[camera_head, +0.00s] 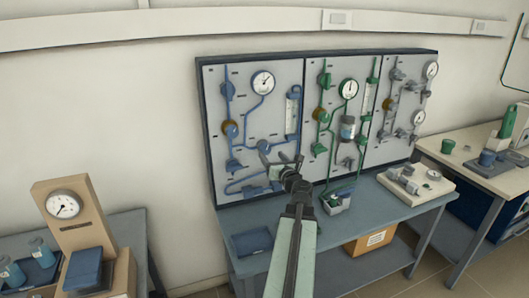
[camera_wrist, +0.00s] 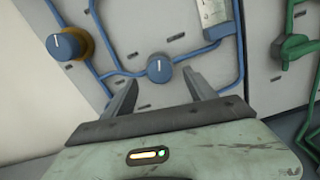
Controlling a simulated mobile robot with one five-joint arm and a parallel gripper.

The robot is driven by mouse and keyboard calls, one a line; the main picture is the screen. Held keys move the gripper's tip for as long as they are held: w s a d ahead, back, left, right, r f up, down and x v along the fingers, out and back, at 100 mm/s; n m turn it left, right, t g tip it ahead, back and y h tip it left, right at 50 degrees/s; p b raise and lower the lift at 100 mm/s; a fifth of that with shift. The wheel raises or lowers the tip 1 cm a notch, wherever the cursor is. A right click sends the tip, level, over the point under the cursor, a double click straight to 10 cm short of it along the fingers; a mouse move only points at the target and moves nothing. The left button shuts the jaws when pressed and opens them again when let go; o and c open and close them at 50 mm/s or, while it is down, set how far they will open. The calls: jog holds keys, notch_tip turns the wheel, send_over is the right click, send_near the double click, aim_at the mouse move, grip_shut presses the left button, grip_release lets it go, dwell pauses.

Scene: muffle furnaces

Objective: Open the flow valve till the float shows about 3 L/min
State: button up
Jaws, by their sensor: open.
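A clear float tube (camera_head: 292,112) stands upright on the same panel, above and right of the knob. Its lower end (camera_wrist: 213,14) shows at the wrist view's top edge; the float reading is too small to tell. My gripper (camera_head: 281,160) is open in front of the panel. In the wrist view its fingers (camera_wrist: 160,77) are spread either side of the knob's lower edge, apparently not touching it.
A larger blue knob on a brass collar (camera_wrist: 66,46) sits left of the small knob. A round gauge (camera_head: 263,82) is above. A green-piped panel (camera_head: 343,120) and a grey one stand to the right. The blue bench (camera_head: 370,218) lies below, with a grey-green block on it.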

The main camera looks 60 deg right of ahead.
aim_at(266, 149)
jog(key=x, duration=0.5)
jog(key=shift+a, duration=0.1)
jog(key=c, duration=1.4)
jog(key=shift+n, duration=0.6)
jog(key=o, duration=1.4)
jog(key=v, duration=0.7)
jog(key=shift+s+a, duration=0.2)
jog(key=shift+s, duration=0.15)
